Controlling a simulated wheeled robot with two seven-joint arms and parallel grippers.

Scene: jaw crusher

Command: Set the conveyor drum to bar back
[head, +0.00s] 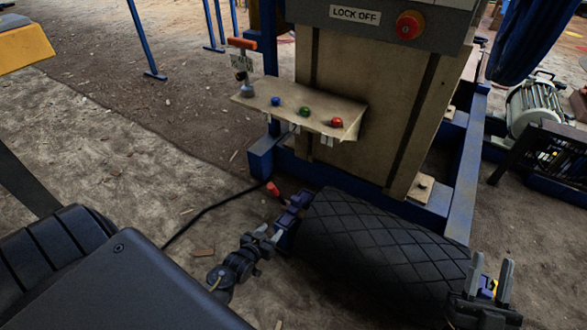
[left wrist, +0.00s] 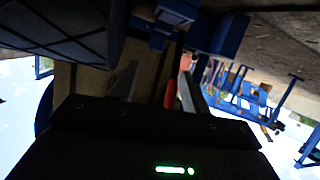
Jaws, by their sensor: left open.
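The conveyor drum (head: 380,250) is a black roller with diamond grooves, lying low in front of the beige machine cabinet. Its grooved side also fills the upper left of the left wrist view (left wrist: 60,30). A small red grip (head: 272,188) sticks out by the blue bracket at the drum's left end. A red piece (left wrist: 170,92) shows between my left fingers in the wrist view; I cannot tell contact. My left gripper (head: 262,240) is open, at the drum's left end. My right gripper (head: 491,278) is open and upright beside the drum's right end.
A shelf (head: 320,124) carries blue, green and red buttons and an orange-topped lever (head: 243,44). A red knob (head: 409,25) sits on the LOCK OFF panel. A motor (head: 535,105) stands at right.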

